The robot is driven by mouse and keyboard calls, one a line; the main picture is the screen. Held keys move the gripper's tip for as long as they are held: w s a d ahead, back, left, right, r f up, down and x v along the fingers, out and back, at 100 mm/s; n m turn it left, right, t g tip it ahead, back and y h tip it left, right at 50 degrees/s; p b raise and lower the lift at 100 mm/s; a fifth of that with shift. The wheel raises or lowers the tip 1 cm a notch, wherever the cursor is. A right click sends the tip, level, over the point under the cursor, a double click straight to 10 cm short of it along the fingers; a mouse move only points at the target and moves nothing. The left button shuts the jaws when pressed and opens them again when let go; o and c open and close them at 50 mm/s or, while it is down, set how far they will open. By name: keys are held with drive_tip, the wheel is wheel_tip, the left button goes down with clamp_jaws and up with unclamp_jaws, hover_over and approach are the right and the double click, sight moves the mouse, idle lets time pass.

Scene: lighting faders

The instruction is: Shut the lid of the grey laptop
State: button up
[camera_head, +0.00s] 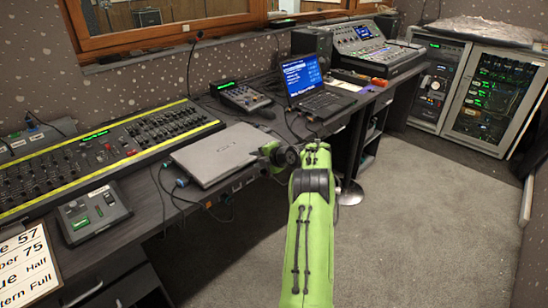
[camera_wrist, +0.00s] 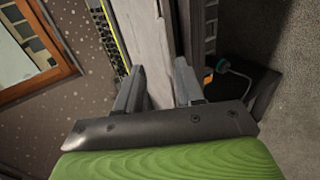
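The grey laptop (camera_head: 220,153) lies on the dark desk with its lid down flat, as far as the head view shows. My green arm reaches in from the front, and its far end is beside the laptop's right edge. My gripper (camera_wrist: 159,77) shows in the wrist view with its two dark fingers apart. A pale grey surface (camera_wrist: 150,40), probably the laptop, lies between and beyond the fingers. I cannot tell whether the fingers touch it. In the head view the fingers are hidden behind my arm.
A second, black laptop (camera_head: 308,88) stands open with a blue screen farther back. A long fader console (camera_head: 100,155) is left of the grey laptop, and a small control box (camera_head: 93,212) is in front. Cables (camera_head: 165,190) hang over the desk's front edge. Carpet (camera_head: 420,210) to the right is clear.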

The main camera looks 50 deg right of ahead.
drive_tip(key=p+v, duration=0.1)
drive_tip(key=v, duration=1)
drive_tip(key=w+a+r+m+g, duration=0.1)
drive_tip(key=w+a+r+m, duration=0.1)
drive_tip(key=a+r, duration=0.45)
drive_tip(key=w+a+r+m+g, duration=0.15)
drive_tip(key=a+r, duration=0.25)
drive_tip(key=a, duration=0.6)
drive_tip(key=s+a+r+m+y, duration=0.1)
drive_tip(key=s+a+r+m, duration=0.1)
drive_tip(key=a, duration=0.4)
drive_tip(key=s+a+r+m, duration=0.1)
drive_tip(key=s+a+m, duration=0.15)
drive_tip(key=a, duration=0.35)
drive_tip(key=s+a+m+g, duration=0.3)
drive_tip(key=s+a+m, duration=0.2)
drive_tip(key=s+a, duration=0.7)
drive_tip(key=s+a+f+m, duration=0.2)
drive_tip(key=s+f+m, duration=0.2)
drive_tip(key=s, duration=0.8)
wheel_tip(320, 180, up, 15)
drive_tip(key=p, duration=1.5)
drive_tip(key=shift+w+g, duration=0.2)
drive_tip(key=shift+g, duration=0.25)
